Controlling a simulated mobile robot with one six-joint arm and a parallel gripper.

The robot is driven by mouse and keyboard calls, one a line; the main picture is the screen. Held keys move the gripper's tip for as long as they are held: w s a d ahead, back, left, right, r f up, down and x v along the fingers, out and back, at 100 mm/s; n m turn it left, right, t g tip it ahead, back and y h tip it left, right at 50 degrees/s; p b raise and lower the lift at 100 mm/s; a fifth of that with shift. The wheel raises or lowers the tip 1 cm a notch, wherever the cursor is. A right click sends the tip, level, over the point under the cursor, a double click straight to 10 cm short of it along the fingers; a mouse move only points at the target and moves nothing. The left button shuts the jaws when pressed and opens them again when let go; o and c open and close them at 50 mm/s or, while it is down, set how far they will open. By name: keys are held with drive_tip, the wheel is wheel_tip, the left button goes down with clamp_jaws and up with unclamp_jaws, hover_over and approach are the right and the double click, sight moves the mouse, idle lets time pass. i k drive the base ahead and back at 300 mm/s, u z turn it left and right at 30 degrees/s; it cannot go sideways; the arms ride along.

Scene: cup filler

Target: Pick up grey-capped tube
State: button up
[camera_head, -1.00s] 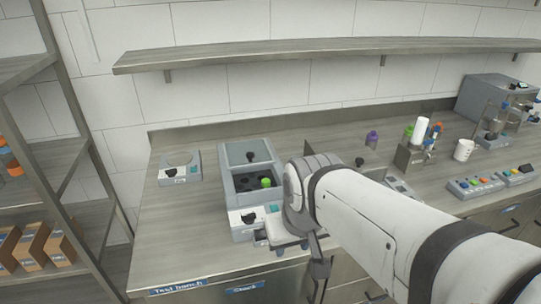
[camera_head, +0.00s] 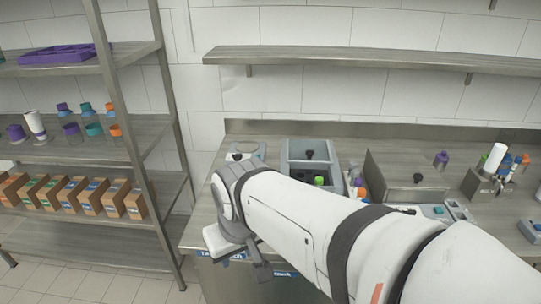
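I cannot make out a grey-capped tube for certain in the camera_head view. A small dark-topped item (camera_head: 309,154) shows at the back of the grey box device (camera_head: 290,152) on the bench. A green-topped item (camera_head: 319,180) sits nearer the front of that device. Another small dark-topped item (camera_head: 417,178) shows behind a bench divider. My gripper (camera_head: 245,250) is at the bench's front left edge, left of and in front of the grey device. My arm hides much of the device's front. The fingers are too unclear to tell if they are open or holding anything.
A metal rack (camera_head: 150,150) stands on the left with bottles, cardboard boxes (camera_head: 90,195) and a purple tray (camera_head: 65,54). A small scale-like device (camera_head: 242,150) stands left of the grey device. A holder with tubes (camera_head: 482,185) is at right. A long shelf (camera_head: 370,60) hangs above.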

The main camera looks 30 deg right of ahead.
sight(355, 174)
drive_tip(key=u, duration=0.45)
drive_tip(key=k, duration=0.85)
drive_tip(key=z, duration=1.55)
drive_tip(key=i, duration=1)
drive_tip(key=z, duration=0.05)
